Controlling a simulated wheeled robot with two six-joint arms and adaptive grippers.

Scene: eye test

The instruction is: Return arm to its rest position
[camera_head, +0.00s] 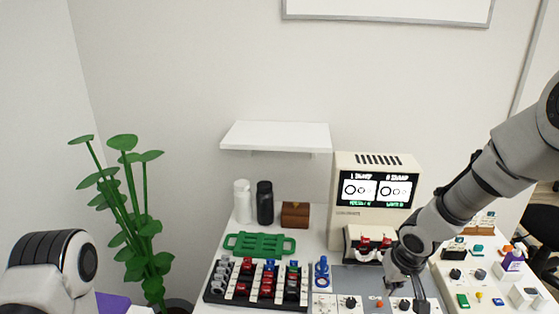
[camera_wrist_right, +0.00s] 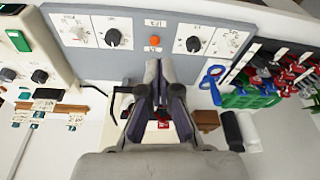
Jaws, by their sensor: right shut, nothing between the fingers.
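My right arm (camera_head: 485,185) reaches in from the right edge in the head view and bends downward. Its right gripper (camera_head: 408,290) hangs over the grey control panel (camera_head: 366,280) at the table's front, in front of the computer-like monitor (camera_head: 377,185). In the right wrist view the two dark fingers of this gripper (camera_wrist_right: 160,68) are together, with nothing between them. Their tips point at the panel near an orange button (camera_wrist_right: 155,41). I cannot tell whether they touch it. A link of my left arm shows at the lower left in the head view; its gripper is out of view.
A rack of red, blue and grey items (camera_head: 258,283), a green tray (camera_head: 259,244), white bottle (camera_head: 243,201), black bottle (camera_head: 265,202) and brown box (camera_head: 295,215) stand left. A beige control box (camera_head: 480,295) stands right. A white shelf (camera_head: 276,136) is above. A plant (camera_head: 130,220) stands left.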

